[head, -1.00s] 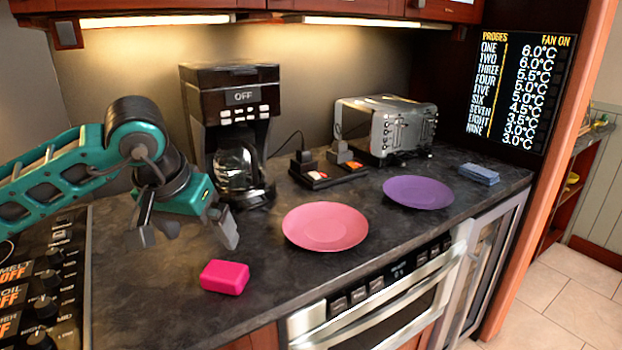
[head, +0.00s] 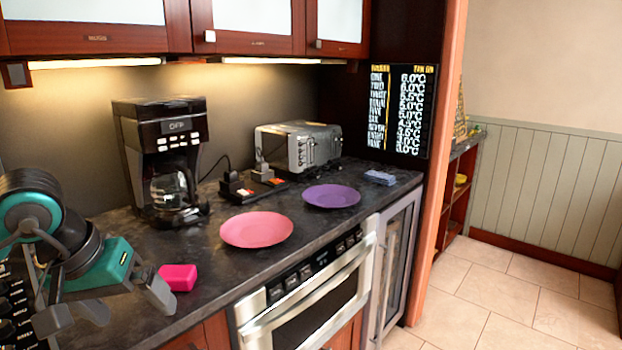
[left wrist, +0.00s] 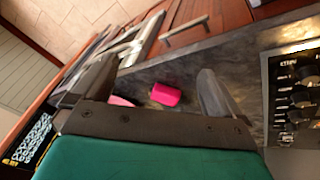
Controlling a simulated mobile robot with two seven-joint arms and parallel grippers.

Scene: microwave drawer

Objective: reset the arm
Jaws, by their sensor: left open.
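My left arm with its teal and black gripper (head: 108,312) is at the lower left of the head view. The gripper is open and empty, left of a pink box-shaped object (head: 178,277) on the dark counter. In the left wrist view the open fingers (left wrist: 150,95) spread apart, with the pink object (left wrist: 166,94) seen between them, farther off. My right gripper shows in neither view.
The counter holds a pink plate (head: 257,229), a purple plate (head: 331,196), a coffee maker (head: 165,160), a toaster (head: 299,146) and a blue cloth-like item (head: 380,177). A drawer-type oven (head: 315,290) sits shut below. Tiled floor (head: 520,290) is clear at right.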

